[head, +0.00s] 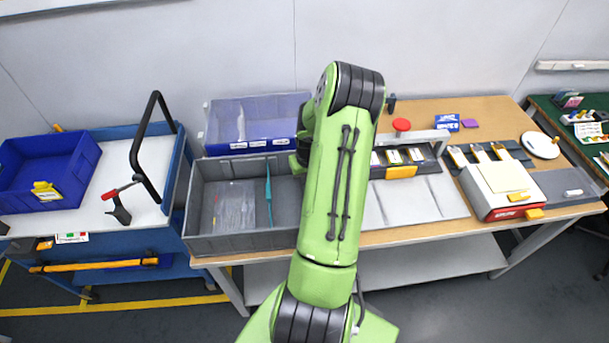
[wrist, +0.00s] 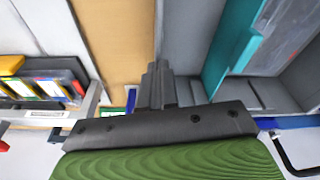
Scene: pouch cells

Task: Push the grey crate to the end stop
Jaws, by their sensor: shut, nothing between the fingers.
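The grey crate (head: 240,243) sits at the left end of the wooden bench in the head view, beside the blue trolley. It has a teal divider (head: 268,190) and clear bags inside. In the wrist view its grey wall (wrist: 187,40) is just right of my gripper (wrist: 156,85). My gripper's fingers are shut with nothing between them, down beside the crate's wall on its right side as the head view shows it. I cannot tell whether they touch the wall. In the head view my arm hides most of the gripper and the crate's right end. I cannot make out the end stop.
The blue trolley (head: 150,190) carries a blue bin (head: 50,165) and a black hoop handle. A clear-blue lidded box (head: 255,120) stands behind the crate. Right of my arm are a fixture with a red knob (head: 401,125), pale panels and a white-red device (head: 505,190).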

